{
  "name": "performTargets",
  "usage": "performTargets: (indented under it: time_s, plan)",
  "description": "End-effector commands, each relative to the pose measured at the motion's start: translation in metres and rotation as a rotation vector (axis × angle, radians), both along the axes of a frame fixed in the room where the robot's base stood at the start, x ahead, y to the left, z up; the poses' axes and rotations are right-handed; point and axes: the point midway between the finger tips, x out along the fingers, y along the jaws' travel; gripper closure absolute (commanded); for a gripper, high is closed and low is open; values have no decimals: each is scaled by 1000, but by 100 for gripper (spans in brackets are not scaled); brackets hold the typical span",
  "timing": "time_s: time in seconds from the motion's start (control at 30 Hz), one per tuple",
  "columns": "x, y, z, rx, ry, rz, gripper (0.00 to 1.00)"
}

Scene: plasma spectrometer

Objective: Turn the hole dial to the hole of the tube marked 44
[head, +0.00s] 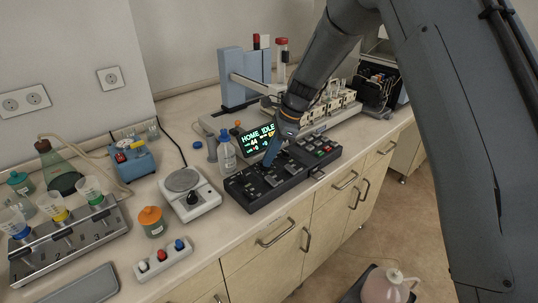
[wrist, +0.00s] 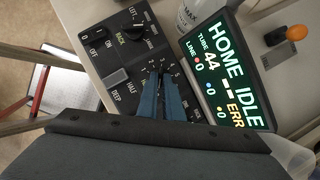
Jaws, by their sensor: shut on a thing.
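The black control panel (head: 258,192) lies along the bench's front edge in the head view. My gripper (head: 268,160) points down onto it. In the wrist view my gripper's blue fingers (wrist: 162,84) are shut on a small dial ringed by white numbers, taken to be the hole dial. The fingers hide most of the knob, so its pointer cannot be read. The display (wrist: 225,75) reads HOME IDLE, TUBE 44, with LINE 0 and ERR below; it also shows in the head view (head: 257,138). A numbered tube is not readable.
In the wrist view a RACK knob (wrist: 133,22) and a DEEP/HALF switch (wrist: 117,77) sit beside the held dial. A clear bottle (head: 226,152) stands behind the panel's left end. A white balance (head: 190,194) stands left of the panel. The sampler with its racks (head: 340,104) stands behind.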

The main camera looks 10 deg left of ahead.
Motion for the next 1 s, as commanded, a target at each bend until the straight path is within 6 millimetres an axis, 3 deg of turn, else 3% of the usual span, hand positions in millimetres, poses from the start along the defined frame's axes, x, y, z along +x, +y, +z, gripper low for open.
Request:
performTargets:
  time_s: [0.5,0.53,0.63,1.0]
  plan:
    - [0,0,0,0,0,-18,100]
    - [0,0,0,0,0,-18,90]
    - [0,0,0,0,0,-18,75]
    - [1,-2,5,0,-1,-19,75]
